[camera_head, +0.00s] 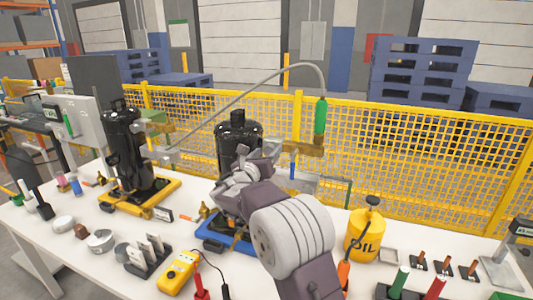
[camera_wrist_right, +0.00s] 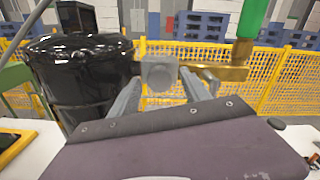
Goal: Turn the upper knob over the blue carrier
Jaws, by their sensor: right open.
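The blue carrier (camera_head: 213,244) is on the white table under a black compressor (camera_head: 238,132), and my right arm hides part of both. My right gripper (camera_head: 243,172) is in front of the compressor. In the right wrist view, the open right gripper (camera_wrist_right: 160,82) has one finger on each side of a grey square-faced piece (camera_wrist_right: 158,72), which looks like the upper knob. Contact cannot be told. A brass fitting (camera_wrist_right: 228,73) with a green handle (camera_wrist_right: 252,18) is to its right. The compressor (camera_wrist_right: 80,75) is to its left. My left gripper is not in view.
A second black compressor (camera_head: 122,150) stands on a yellow carrier (camera_head: 140,200) at the left. A yellow oil can (camera_head: 362,235) is right of my arm. A yellow multimeter (camera_head: 178,272) lies at the front. A yellow mesh fence (camera_head: 420,160) runs behind the table.

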